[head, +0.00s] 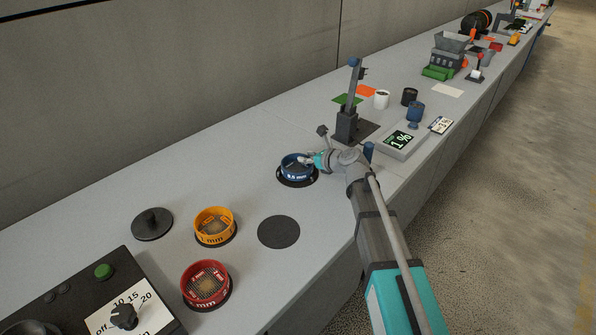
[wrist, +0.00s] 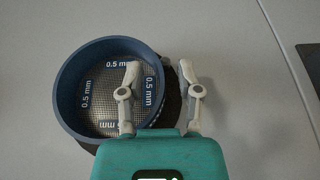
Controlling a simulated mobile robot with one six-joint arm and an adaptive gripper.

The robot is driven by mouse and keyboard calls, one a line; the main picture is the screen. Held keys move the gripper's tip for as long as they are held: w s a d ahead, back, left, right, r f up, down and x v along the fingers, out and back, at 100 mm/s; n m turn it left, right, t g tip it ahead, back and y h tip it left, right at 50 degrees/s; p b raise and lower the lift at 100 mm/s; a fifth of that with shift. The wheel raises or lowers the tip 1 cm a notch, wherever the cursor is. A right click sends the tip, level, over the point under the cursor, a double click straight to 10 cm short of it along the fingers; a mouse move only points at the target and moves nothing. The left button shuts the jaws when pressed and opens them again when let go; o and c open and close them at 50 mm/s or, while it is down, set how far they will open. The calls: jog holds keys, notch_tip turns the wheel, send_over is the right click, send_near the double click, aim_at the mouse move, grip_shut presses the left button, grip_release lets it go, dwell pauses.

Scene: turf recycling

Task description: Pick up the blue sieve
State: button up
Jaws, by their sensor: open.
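The blue sieve (head: 296,167) is a round, shallow ring marked 0.5 mm, resting on a dark round mat on the grey bench in the head view. In the wrist view the blue sieve (wrist: 62,98) shows its mesh floor and several 0.5 mm labels. My gripper (head: 310,160) is at the right side of the sieve. In the wrist view my gripper (wrist: 158,78) is open, with the left finger over the inside of the ring and the right finger outside it. The sieve's right wall lies between the fingers. Whether either finger touches it, I cannot tell.
An orange sieve (head: 214,226) and a red sieve (head: 206,285) stand to the lower left. An empty dark mat (head: 279,232) and a dark lid (head: 152,224) lie nearby. A scale (head: 402,141) and a dark stand (head: 349,122) are to the right.

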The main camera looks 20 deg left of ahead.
grip_shut()
jog(key=shift+r, duration=0.1)
dwell(0.6)
jog(key=shift+r+p, duration=0.9)
jog(key=shift+p, duration=0.1)
jog(key=s+d+r+p, duration=0.2)
jog(key=s+r+p, duration=0.3)
jog(key=s, duration=0.1)
jog(key=s+d+r+p, duration=0.3)
jog(key=s+r+p, duration=0.3)
jog(key=s, duration=0.1)
jog(key=shift+d, duration=0.25)
